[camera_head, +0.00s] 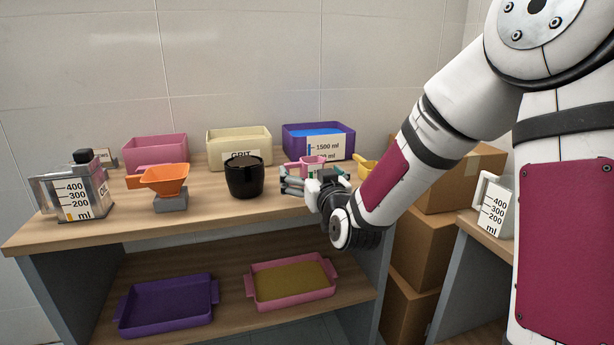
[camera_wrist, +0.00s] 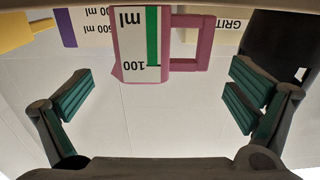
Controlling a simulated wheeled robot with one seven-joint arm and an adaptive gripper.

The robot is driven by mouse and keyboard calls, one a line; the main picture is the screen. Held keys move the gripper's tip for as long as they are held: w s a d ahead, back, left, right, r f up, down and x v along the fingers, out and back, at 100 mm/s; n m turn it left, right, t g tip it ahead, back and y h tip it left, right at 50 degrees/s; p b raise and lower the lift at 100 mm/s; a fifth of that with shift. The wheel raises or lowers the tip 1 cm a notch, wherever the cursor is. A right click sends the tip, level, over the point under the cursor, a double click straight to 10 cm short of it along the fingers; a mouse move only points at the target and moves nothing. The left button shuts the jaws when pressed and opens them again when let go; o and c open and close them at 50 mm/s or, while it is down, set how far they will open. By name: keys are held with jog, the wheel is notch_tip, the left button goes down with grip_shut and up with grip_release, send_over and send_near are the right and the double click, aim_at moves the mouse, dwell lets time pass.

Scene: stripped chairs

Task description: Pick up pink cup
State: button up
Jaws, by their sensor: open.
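The pink cup (camera_head: 312,161) stands on the upper shelf in the head view, in front of the purple bin, its lower part hidden by my gripper (camera_head: 306,181). In the wrist view, which is upside down, the pink cup (camera_wrist: 133,45) shows its white label with a green bar and "100 ml". Its square handle (camera_wrist: 190,64) points to the right there. My gripper (camera_wrist: 158,98) is open, its fingers spread wide to either side of the cup's line. The cup lies beyond the fingertips, and nothing is between the fingers.
The purple bin (camera_head: 345,148) and the cream GRIT bin (camera_head: 238,146) stand behind. An orange funnel (camera_head: 164,179) and a clear jug (camera_head: 75,190) are farther left.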

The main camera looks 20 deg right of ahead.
aim_at(306, 169)
jog(key=w, duration=0.1)
jog(key=w+b, duration=0.1)
jog(key=w, duration=0.3)
jog(key=shift+a, duration=0.25)
jog(key=c, duration=1.2)
